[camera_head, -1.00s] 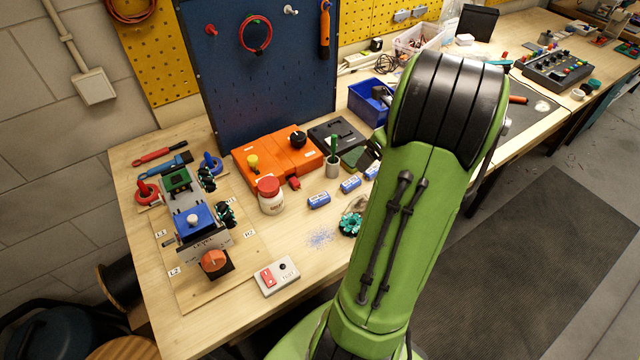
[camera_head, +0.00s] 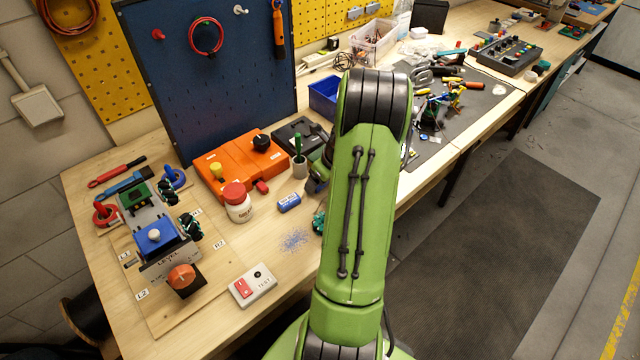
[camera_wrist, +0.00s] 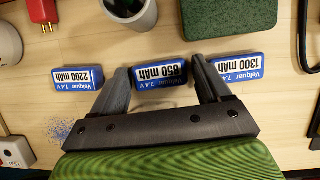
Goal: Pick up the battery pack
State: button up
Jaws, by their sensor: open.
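Three blue-and-white battery packs lie in a row in the wrist view: the 2200 mAh pack (camera_wrist: 77,78) at left, the 850 mAh pack (camera_wrist: 160,77) in the middle and the 1300 mAh pack (camera_wrist: 243,68) at right. My gripper (camera_wrist: 160,70) is open and empty, one finger on each side of the 850 mAh pack. I cannot tell whether the fingertips are level with it or still above it. The right finger is close to the 1300 mAh pack. In the head view one pack (camera_head: 289,203) shows; my arm hides the others.
A grey cup (camera_wrist: 134,10) and a dark green box (camera_wrist: 229,18) stand beyond the packs. A red-lidded jar (camera_head: 238,205), an orange case (camera_head: 222,178) and a switch box (camera_head: 253,286) are at left. Bare wood lies around the blue specks (camera_head: 295,240).

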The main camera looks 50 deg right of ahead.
jog(key=shift+r, duration=0.15)
jog(key=c, duration=0.8)
